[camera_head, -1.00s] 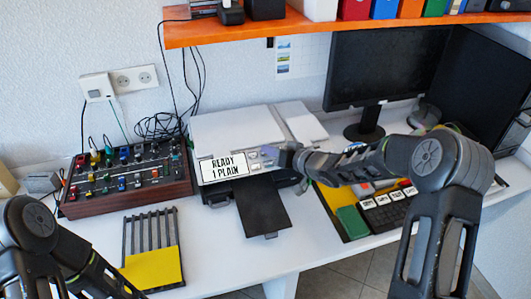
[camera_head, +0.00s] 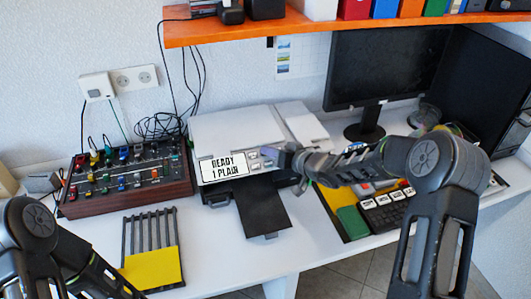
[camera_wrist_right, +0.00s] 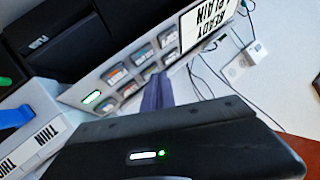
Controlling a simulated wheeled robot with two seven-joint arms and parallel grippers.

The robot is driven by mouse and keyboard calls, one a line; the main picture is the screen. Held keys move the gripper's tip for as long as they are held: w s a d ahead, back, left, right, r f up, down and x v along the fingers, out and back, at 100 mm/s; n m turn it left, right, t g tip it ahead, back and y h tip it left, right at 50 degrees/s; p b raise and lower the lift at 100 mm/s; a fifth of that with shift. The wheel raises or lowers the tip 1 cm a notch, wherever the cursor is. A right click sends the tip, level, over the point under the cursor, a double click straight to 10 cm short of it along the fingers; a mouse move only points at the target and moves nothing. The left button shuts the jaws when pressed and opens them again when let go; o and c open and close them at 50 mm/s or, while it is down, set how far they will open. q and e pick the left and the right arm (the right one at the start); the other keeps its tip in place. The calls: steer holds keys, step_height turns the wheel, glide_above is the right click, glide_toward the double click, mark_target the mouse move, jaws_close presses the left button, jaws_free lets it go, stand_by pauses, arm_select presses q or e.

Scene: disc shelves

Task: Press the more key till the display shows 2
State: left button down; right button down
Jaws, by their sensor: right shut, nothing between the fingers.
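The printer (camera_head: 237,127) stands on the desk. Its white display (camera_head: 223,167) reads "READY 1 PLAIN"; it also shows sideways in the wrist view (camera_wrist_right: 207,24). The panel keys (camera_head: 254,156) sit just right of the display. In the wrist view several keys (camera_wrist_right: 142,54) line the panel, one glowing green; their labels are too small to read, so I cannot tell which is the more key. My right gripper (camera_head: 273,151) is shut and empty at the right end of the keys. Its narrow fingers (camera_wrist_right: 157,92) point at the panel; contact cannot be told. My left gripper is out of view.
A black paper tray (camera_head: 262,207) juts from the printer's front. A mixer (camera_head: 126,180) stands to the left, a yellow-and-black rack (camera_head: 153,268) in front. A keypad (camera_head: 388,208) and green pad (camera_head: 352,222) lie to the right. An orange shelf (camera_head: 340,27) hangs above.

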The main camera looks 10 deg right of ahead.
steer(key=shift+f, duration=0.15)
stand_by(0.4)
steer(key=shift+s+r+p, duration=0.35)
steer(key=shift+r+p, duration=0.2)
steer(key=shift+r, duration=0.2)
steer(key=r+p, duration=0.1)
steer(key=s+r+p, duration=0.1)
steer(key=r, duration=0.1)
steer(key=shift+s+d+r+p, duration=0.1)
steer(key=shift+s+r+p, duration=0.05)
steer(key=shift+s+p, duration=0.2)
steer(key=shift+s+r+p, duration=0.35)
steer(key=shift+r+p, duration=0.1)
steer(key=shift+r, duration=0.1)
stand_by(0.3)
